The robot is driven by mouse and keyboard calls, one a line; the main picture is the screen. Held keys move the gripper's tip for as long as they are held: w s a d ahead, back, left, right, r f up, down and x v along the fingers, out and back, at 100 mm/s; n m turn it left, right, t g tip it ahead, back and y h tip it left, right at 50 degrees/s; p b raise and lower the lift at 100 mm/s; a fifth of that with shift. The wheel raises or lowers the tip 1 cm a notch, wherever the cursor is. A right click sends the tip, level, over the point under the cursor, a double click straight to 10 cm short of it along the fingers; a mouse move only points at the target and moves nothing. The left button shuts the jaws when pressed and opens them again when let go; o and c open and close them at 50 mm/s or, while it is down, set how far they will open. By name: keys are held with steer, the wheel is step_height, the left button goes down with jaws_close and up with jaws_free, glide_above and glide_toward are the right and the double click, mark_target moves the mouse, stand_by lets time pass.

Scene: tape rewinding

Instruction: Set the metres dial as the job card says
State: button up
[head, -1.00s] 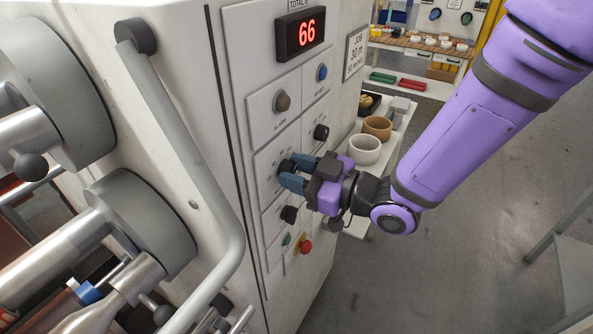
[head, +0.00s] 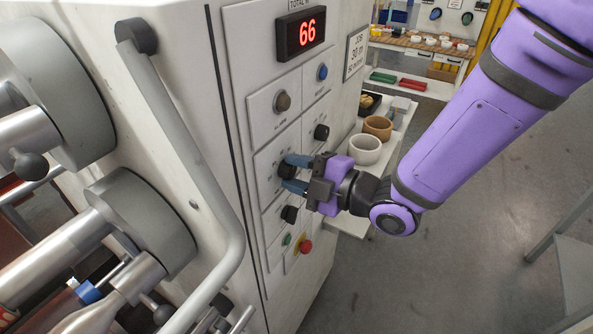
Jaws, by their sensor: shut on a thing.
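The control panel stands in the middle of the head view. My gripper (head: 294,173) is shut on a black dial (head: 287,170) on its left side, with one blue-grey finger above the dial and one below. The fingers hide part of the dial and its scale, and its label is too small to read. The job card (head: 355,52) on the machine's side reads "JOB", "30 m" and a speed line in m/min that is hard to read. The red display (head: 300,34) under "TOTAL M" reads 66.
Other panel controls are a black knob (head: 321,132), a lower black switch (head: 289,214), a blue button (head: 322,72), a green button (head: 286,239) and a red stop button (head: 305,247). A grey bent bar (head: 190,165) stands left of the panel. Bowls (head: 365,149) sit on a side shelf.

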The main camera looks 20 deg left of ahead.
steer(key=n, duration=0.4)
steer(key=shift+s, duration=0.1)
steer(key=shift+f+n+t, duration=0.15)
steer(key=shift+n+t, duration=0.15)
steer(key=shift+n, duration=2.2)
steer(key=o, duration=0.9)
